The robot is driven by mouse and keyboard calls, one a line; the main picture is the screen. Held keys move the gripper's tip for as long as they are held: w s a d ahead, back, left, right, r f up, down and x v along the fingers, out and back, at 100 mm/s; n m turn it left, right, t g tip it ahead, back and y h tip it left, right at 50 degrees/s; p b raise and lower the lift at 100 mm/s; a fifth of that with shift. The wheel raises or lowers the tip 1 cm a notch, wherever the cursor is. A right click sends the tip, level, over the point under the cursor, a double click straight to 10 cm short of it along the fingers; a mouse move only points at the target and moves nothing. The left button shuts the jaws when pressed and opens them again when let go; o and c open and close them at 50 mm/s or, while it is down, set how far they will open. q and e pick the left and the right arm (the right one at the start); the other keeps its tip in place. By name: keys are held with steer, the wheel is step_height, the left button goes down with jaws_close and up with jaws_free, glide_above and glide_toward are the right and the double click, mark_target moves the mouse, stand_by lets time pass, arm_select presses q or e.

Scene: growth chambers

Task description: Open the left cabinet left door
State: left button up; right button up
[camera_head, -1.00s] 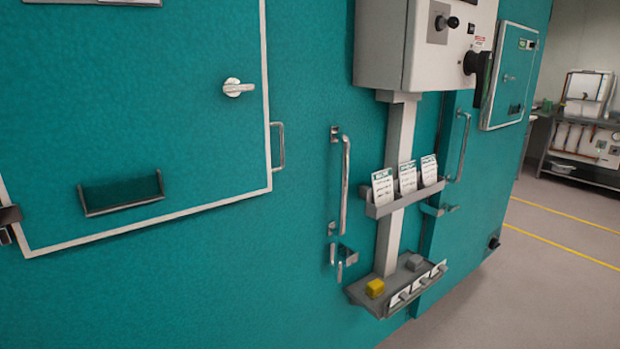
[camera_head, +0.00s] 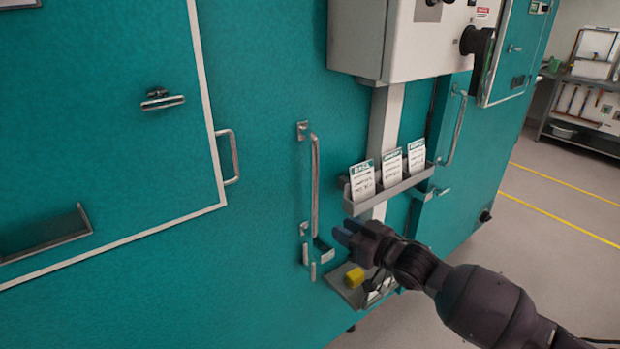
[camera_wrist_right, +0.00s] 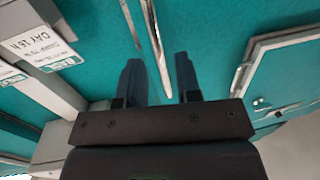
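The teal cabinet front (camera_head: 265,60) fills the left and middle of the head view and looks closed. A long upright metal bar handle (camera_head: 315,185) is mounted on it, with a small latch (camera_head: 308,255) below. My right gripper (camera_head: 345,232) is just right of the handle's lower end in the head view. In the right wrist view the two dark fingers (camera_wrist_right: 158,72) are apart, and the metal bar (camera_wrist_right: 157,45) runs in the gap between them in the picture. I cannot tell whether they touch it. My left gripper is out of view.
A framed hatch with a small handle (camera_head: 230,157) is on the left. Open floor (camera_head: 560,230) lies at the right.

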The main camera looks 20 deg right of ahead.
glide_toward(317, 192)
steer(key=w, duration=0.2)
steer(key=shift+n+y, duration=0.3)
steer(key=x, duration=0.5)
steer(key=p+x, duration=0.1)
steer(key=x, duration=0.5)
steer(key=shift+s+a+f, duration=0.1)
steer(key=shift+s+a, duration=0.05)
steer(key=shift+a, duration=0.1)
jaws_close()
